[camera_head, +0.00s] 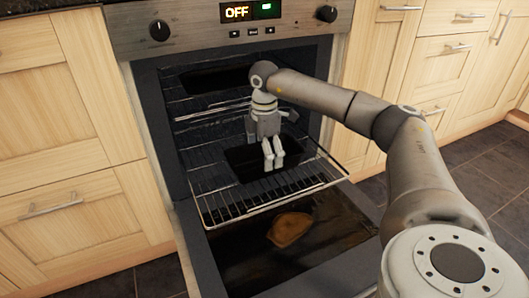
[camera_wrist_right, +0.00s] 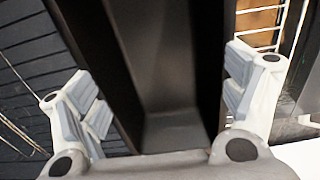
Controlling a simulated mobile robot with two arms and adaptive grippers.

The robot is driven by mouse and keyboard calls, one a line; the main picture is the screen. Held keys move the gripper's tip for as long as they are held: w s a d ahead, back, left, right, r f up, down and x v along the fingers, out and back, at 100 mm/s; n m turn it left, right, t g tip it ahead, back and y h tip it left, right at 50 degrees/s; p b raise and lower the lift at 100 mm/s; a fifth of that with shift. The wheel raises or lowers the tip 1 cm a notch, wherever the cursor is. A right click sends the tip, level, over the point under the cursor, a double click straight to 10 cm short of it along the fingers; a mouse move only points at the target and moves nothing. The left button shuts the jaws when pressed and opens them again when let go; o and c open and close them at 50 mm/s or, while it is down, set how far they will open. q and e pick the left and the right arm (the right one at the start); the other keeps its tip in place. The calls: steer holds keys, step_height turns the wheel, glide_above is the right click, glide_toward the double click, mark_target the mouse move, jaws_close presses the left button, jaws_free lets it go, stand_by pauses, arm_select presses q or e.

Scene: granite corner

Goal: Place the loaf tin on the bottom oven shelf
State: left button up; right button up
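The loaf tin (camera_head: 240,162) is black and shows in the head view over the pulled-out wire shelf (camera_head: 215,207) of the open oven. Whether it rests on the wires or hangs just above them is unclear. My right gripper (camera_head: 273,165) points down at the tin, its fingers overlapping it in the head view. In the right wrist view, the tin (camera_wrist_right: 170,70) lies lengthwise between the widely spaced fingers of the gripper (camera_wrist_right: 167,100). The fingers are beside its two long walls; contact is not clear. My left gripper is not in view.
The oven door (camera_head: 340,238) is folded down in front, with a brownish patch visible on it. Higher racks (camera_head: 210,100) are inside the oven. Wooden cabinets (camera_head: 70,190) flank it on both sides. The front left part of the pulled-out shelf is bare.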

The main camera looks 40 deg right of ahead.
steer(key=shift+o, duration=1.1)
steer(key=shift+r, duration=0.1)
